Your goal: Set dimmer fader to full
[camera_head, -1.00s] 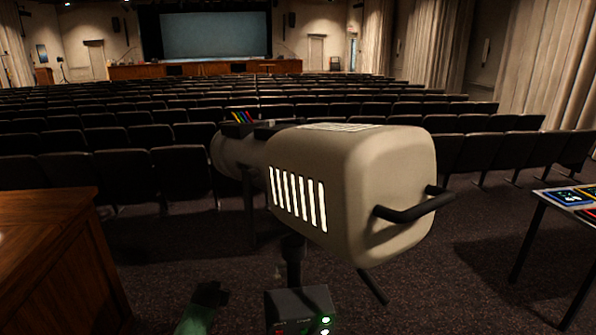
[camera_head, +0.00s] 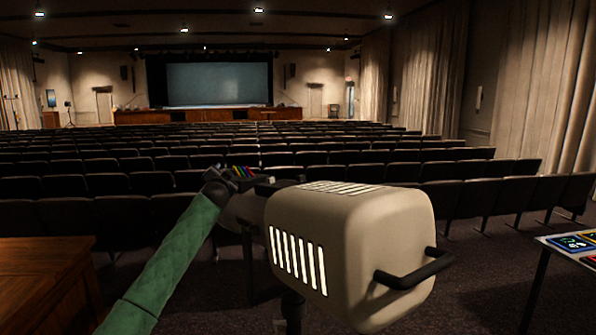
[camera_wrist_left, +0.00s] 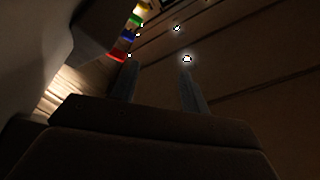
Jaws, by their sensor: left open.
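The beige spotlight (camera_head: 345,245) stands in front of me, with lit slots on its side and a black handle at its back. Several coloured levers (camera_head: 243,172) stick up on top of its front part; they also show in the wrist view as green, blue and red tabs (camera_wrist_left: 127,40). My left gripper (camera_head: 222,180) is just left of these levers, its fingers hard to make out in the head view. In the wrist view the left gripper (camera_wrist_left: 159,66) is open with nothing between its fingers. The tabs are beside the left finger. I cannot see a dimmer fader now.
A wooden desk (camera_head: 45,262) is at the lower left. A table (camera_head: 565,248) with coloured cards or panels is at the right edge. Rows of dark seats (camera_head: 300,160) fill the hall towards the screen (camera_head: 218,84).

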